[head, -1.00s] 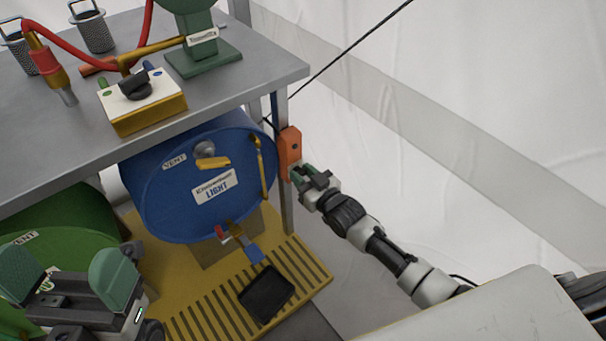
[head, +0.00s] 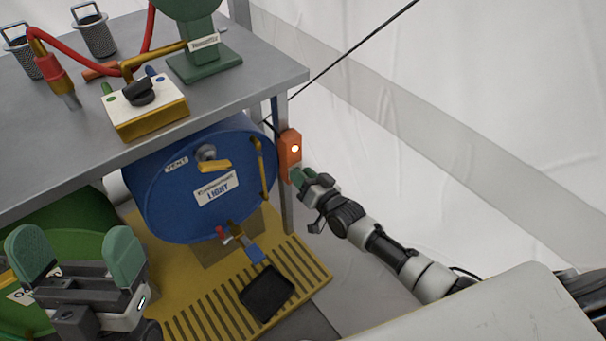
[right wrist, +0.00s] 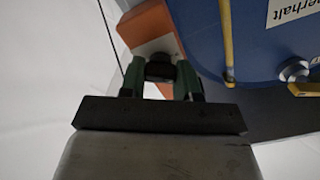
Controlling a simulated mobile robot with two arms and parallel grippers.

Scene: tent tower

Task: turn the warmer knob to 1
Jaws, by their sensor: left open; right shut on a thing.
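The warmer is an orange box (head: 290,147) on the table's right leg, beside the blue drum. A small round light glows white on its front in the head view. My right gripper (head: 302,177) is at the box's lower part. In the right wrist view the right gripper (right wrist: 160,80) is shut on a dark round knob (right wrist: 160,67) on the pale face of the orange box (right wrist: 147,27). The knob's markings are hidden. My left gripper (head: 77,262) is open and empty at the lower left, in front of the green drum.
A blue drum (head: 170,205) with a brass tap lies under the grey table (head: 60,137), above a yellow slatted platform (head: 180,322) with a black tray (head: 266,292). A green drum (head: 85,217) lies left. A valve box (head: 150,118) stands on the table.

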